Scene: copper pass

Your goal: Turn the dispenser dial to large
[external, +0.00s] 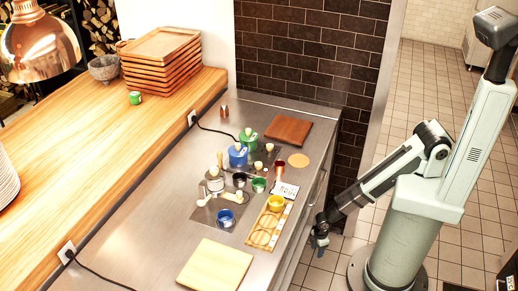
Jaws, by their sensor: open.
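My gripper (320,241) hangs just off the right edge of the steel counter (160,223), pointing down. It is open, with nothing visible between its fingers, and is well apart from the items on the counter. A small pale grey and white device (214,181) stands left of the middle group; it may be the dispenser, but I cannot tell for sure. Its dial and any size marks are too small to make out. A white card with dark marks (286,190) is at the right of the group.
Blue (238,156) and green (248,138) containers and several small cups crowd the middle. A wooden tray (254,238) holds a yellow cup (275,203). A pale board (214,266) lies in front, a brown board (288,130) behind. Bare steel lies at the left.

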